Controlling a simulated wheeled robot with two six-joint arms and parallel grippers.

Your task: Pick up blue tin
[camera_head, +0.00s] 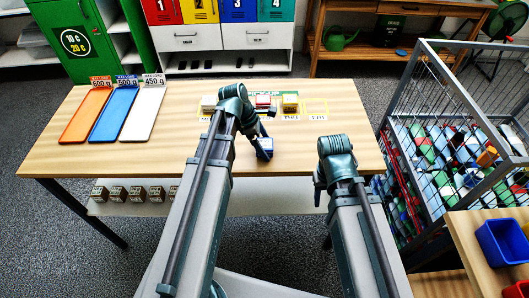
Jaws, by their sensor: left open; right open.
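I cannot tell whether a finger touches the tin. My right gripper (319,185) hangs near the table's front edge, right of the tin; it is open, and its fingers are partly hidden by its own wrist.
Orange, blue and white trays with weight labels (154,80) lie at the table's left. A red item (263,100) and a yellow item (290,102) stand at the back. A wire cage (455,160) stands right of the table. The table's right side is clear.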

